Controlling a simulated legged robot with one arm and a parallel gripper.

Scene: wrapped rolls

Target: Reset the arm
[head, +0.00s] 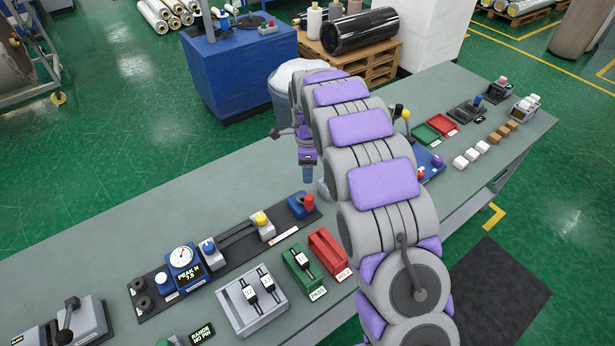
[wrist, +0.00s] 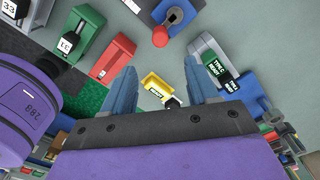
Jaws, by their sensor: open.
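My gripper (head: 307,168) points down over the far half of the long grey workbench (head: 130,236), beside my own purple and grey arm in the head view. In the wrist view my gripper (wrist: 160,80) shows two blue fingers spread apart with nothing held between them. A small yellow tray (wrist: 157,86) with a label shows beyond the gap between the fingers. It looks to be below them; the height is unclear. My arm hides part of the bench's middle.
A green bin (head: 304,270) and a red bin (head: 328,253) stand near the front edge, beside a grey holder (head: 252,302) with black tagged pieces. A dial gauge unit (head: 184,264) stands left. White blocks (head: 470,155) lie right. A blue cabinet (head: 238,68) stands behind.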

